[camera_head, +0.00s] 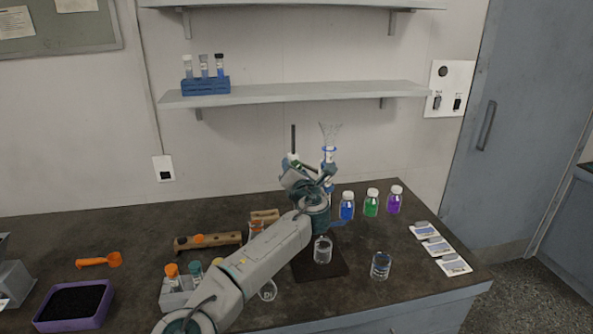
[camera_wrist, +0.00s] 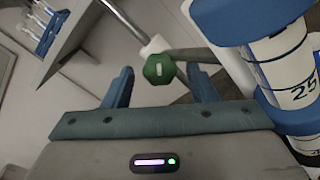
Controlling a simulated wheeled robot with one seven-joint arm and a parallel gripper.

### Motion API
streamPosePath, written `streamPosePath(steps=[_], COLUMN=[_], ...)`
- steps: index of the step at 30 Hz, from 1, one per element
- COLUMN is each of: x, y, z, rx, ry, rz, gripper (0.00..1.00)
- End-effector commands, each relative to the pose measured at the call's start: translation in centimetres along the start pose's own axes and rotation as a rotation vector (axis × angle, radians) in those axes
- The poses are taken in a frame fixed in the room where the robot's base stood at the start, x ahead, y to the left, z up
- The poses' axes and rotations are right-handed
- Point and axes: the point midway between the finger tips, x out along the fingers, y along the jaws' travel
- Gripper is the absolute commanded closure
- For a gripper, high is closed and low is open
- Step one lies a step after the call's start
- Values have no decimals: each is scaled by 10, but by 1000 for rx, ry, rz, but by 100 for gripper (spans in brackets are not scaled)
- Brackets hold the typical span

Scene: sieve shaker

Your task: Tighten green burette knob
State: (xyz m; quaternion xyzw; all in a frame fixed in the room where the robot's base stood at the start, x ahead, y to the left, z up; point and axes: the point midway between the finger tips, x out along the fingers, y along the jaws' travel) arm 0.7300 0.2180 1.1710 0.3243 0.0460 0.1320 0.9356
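The green burette knob (camera_wrist: 159,69) shows in the wrist view, between and a little beyond the tips of my two blue fingers. My gripper (camera_wrist: 162,82) is open around it, with a gap on each side of the knob. A metal rod and a white clamp piece run up behind the knob. The blue-and-white burette (camera_wrist: 280,50) with printed marks stands close on the right. In the head view my gripper (camera_head: 297,170) is at the burette stand, and the burette (camera_head: 329,155) with a clear funnel on top shows just to its right. The knob is mostly hidden there.
A glass beaker (camera_head: 322,250) stands on the dark stand base (camera_head: 335,268) below the burette. Another beaker (camera_head: 381,265) and blue, green (camera_head: 371,204) and purple bottles stand to the right. A shelf (camera_head: 290,95) with a blue tube rack (camera_head: 206,86) is above.

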Motion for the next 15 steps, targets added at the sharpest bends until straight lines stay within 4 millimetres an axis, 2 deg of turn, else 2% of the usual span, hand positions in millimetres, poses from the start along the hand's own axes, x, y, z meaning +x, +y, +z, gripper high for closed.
streamPosePath(steps=[1,4,5,15], x=[0,0,0,0], y=[0,0,0,0], z=[0,0,0,0], rx=[0,0,0,39], ry=[0,0,0,-1], rz=[0,0,0,1], gripper=[59,87,91,91])
